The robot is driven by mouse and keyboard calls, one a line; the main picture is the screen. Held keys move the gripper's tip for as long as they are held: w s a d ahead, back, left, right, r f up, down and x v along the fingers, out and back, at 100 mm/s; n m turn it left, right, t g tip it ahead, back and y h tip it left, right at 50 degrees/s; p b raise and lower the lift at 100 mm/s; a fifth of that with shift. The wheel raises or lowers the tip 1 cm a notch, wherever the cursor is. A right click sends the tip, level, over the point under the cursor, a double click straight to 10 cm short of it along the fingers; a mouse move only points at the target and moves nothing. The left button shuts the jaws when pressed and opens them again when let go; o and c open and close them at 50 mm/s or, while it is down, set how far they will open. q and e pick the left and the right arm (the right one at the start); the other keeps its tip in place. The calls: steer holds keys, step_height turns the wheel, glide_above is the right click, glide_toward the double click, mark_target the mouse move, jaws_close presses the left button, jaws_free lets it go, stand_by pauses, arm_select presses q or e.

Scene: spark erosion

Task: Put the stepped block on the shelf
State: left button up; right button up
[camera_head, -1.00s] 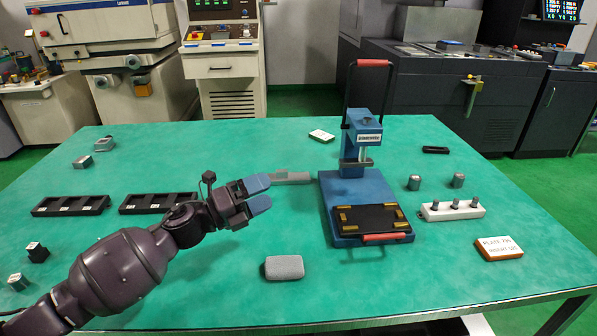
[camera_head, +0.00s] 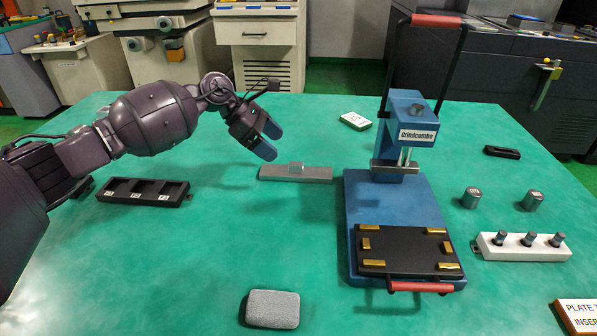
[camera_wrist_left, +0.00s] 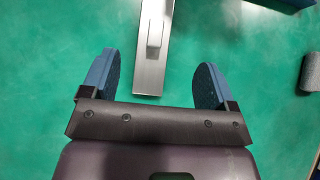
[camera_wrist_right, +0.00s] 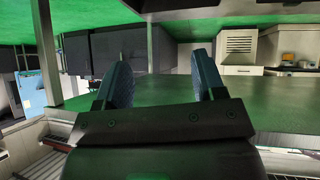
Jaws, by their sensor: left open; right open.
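The stepped block (camera_head: 296,174) is a flat grey bar with a small raised step on top. It lies on the green table left of the blue press. My left gripper (camera_head: 268,141) is open and empty above and to the left of the block, fingers tilted down. In the left wrist view the block (camera_wrist_left: 153,60) shows ahead, in line with the gap between my fingers (camera_wrist_left: 155,78), not gripped. My right gripper (camera_wrist_right: 161,65) is open and empty in the right wrist view and is out of the head view. I cannot make out the shelf for certain.
The blue press (camera_head: 398,190) with its black plate stands right of the block. A grey pad (camera_head: 272,309) lies near the front. A black tray (camera_head: 145,192) is at left. A white pin holder (camera_head: 522,247) and two metal cylinders stand at right. The table between pad and block is clear.

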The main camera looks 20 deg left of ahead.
mark_target(295, 163)
arm_select(q)
steer(key=x, duration=0.3)
steer(key=b+x, duration=0.1)
steer(key=x, duration=0.5)
steer(key=shift+w+a+f+b, duration=0.25)
steer(key=shift+a+f+b, duration=0.05)
steer(key=shift+b, duration=0.05)
steer(key=shift+r, duration=0.1)
steer(key=c, duration=1.3)
